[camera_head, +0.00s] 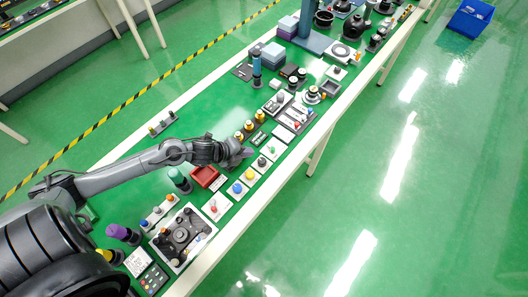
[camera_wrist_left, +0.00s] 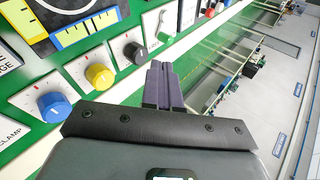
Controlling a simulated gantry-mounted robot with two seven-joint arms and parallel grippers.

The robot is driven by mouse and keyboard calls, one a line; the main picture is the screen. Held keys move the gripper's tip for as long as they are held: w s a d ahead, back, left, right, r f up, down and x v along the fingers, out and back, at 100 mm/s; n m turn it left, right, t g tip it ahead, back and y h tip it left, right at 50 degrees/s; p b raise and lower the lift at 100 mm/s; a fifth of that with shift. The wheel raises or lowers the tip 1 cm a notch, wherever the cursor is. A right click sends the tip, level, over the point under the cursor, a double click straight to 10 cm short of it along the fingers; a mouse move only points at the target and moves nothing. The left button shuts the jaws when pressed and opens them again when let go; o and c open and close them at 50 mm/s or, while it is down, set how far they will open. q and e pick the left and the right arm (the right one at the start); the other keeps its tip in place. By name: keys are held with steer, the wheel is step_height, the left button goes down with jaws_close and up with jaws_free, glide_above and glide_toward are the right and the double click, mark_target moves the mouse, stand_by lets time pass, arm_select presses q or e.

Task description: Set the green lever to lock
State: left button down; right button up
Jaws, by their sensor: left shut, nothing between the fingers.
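The green lever (camera_head: 272,149) is a small green handle on a white panel in a row of control panels along the table's near edge. It also shows in the left wrist view (camera_wrist_left: 164,38), just beyond my fingertips; its exact setting is too small to read. My left gripper (camera_head: 248,153) is shut and empty. It hovers above the row, close to the black knob (camera_head: 262,160) and to the left of the green lever. In the left wrist view its dark fingers (camera_wrist_left: 160,70) lie together, apart from the lever. My right gripper is out of view.
A yellow knob (camera_head: 249,174) and a blue knob (camera_head: 237,187) sit on neighbouring panels. A red tray (camera_head: 205,176) lies beside my left wrist. Brass-coloured cylinders (camera_head: 249,126) stand behind the gripper.

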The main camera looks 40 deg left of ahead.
mark_target(271, 152)
arm_select(q)
steer(key=b+x, duration=0.1)
steer(key=x, duration=0.9)
steer(key=shift+b, duration=0.4)
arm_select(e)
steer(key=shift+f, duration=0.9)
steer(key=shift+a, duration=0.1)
